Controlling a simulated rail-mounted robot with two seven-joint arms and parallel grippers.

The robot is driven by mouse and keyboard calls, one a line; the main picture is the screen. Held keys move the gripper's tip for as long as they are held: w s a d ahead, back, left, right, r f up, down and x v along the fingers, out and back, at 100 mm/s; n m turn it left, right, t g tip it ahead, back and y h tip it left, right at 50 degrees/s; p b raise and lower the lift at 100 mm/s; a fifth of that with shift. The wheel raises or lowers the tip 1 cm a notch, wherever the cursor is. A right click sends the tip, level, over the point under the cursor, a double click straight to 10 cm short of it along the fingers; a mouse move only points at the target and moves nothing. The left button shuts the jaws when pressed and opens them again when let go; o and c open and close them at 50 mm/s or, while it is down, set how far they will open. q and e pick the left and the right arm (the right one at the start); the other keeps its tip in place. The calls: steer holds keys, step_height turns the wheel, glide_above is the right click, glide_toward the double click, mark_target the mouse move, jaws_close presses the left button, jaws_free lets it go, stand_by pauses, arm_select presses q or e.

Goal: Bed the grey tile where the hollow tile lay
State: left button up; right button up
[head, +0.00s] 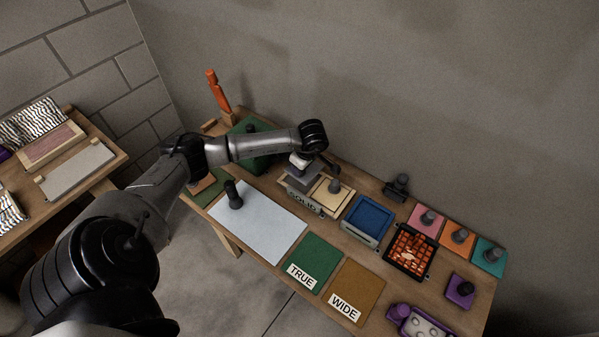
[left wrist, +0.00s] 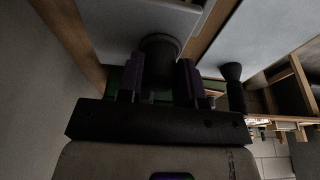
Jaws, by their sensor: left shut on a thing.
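In the head view my left arm reaches over the workbench, and its gripper (head: 300,160) is above the left part of a cream tray. The left wrist view shows the fingers (left wrist: 160,80) shut on a black knob (left wrist: 160,47) fixed to a pale grey tile (left wrist: 120,20). The grey tile shows in the head view (head: 304,176) above or at the tray; whether it touches is unclear. The cream tray (head: 312,204) has a partly readable label, seemingly "SOLID". A cream tile (head: 325,194) with a grey knob sits in its right part. I cannot identify the hollow tile. My right gripper is out of view.
A pale board (head: 268,228) with a black knob, a green TRUE mat (head: 318,258) and a brown WIDE mat (head: 358,285) lie in front. A blue tray (head: 368,215), an orange-filled black tray (head: 410,250) and knobbed coloured tiles (head: 458,237) stand to the right. A wall rises behind.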

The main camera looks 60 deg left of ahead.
arm_select(q)
steer(key=shift+a+f+n, duration=0.3)
steer(key=shift+a, duration=0.1)
steer(key=shift+d+b+x, duration=0.2)
steer(key=shift+b+x, duration=0.6)
steer(key=shift+x, duration=0.05)
steer(key=shift+d+b+x, duration=0.15)
steer(key=shift+b+x, duration=0.6)
steer(key=shift+x, duration=0.05)
steer(key=shift+w+f, duration=0.15)
steer(key=shift+f, duration=0.2)
steer(key=shift+f+b, duration=0.2)
steer(key=shift+b, duration=0.15)
steer(key=shift+f+b, duration=0.6)
steer(key=shift+f, duration=0.15)
stand_by(1.2)
steer(key=o, duration=1.1)
